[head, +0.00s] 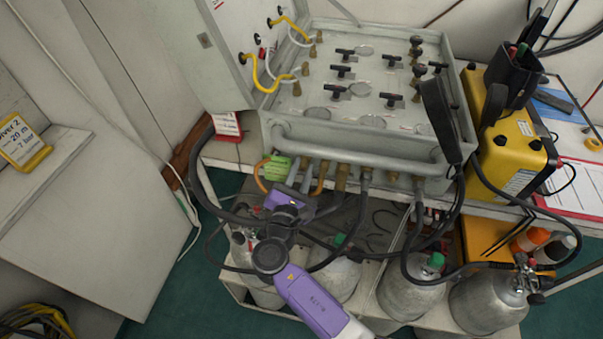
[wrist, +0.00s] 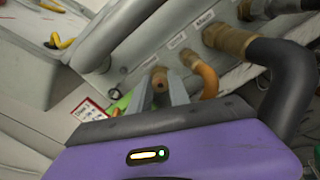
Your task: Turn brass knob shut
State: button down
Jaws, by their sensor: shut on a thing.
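The brass knob (wrist: 159,80) shows in the wrist view on the underside front of the grey air panel (head: 340,152), at the left end of a row of fittings. My gripper (wrist: 159,90) has one grey finger on each side of the knob and is shut on it. In the head view my gripper (head: 299,172) reaches up to the panel's lower front edge from below. The knob itself is hidden there behind the fingers and wrist.
An orange hose (wrist: 206,78) and a thick black hose (wrist: 285,75) leave fittings just right of the knob. A green tag (head: 274,168) hangs close left of my gripper. Gas cylinders (head: 412,292) stand below. A yellow case (head: 512,150) stands at the right.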

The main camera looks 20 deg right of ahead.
jog(key=m+b, duration=0.3)
jog(key=m, duration=0.1)
jog(key=m+b, duration=0.2)
jog(key=shift+f+b, duration=0.3)
jog(key=shift+b, duration=0.05)
jog(key=m+b, duration=0.4)
jog(key=m, duration=0.1)
jog(key=shift+r, duration=0.1)
jog(key=c, duration=1.5)
grip_release()
jog(key=shift+r, duration=0.1)
jog(key=v, duration=0.7)
jog(key=shift+s+a+b, duration=0.15)
jog(key=shift+s+b, duration=0.2)
jog(key=shift+s, duration=0.05)
jog(key=shift+w+a, duration=0.1)
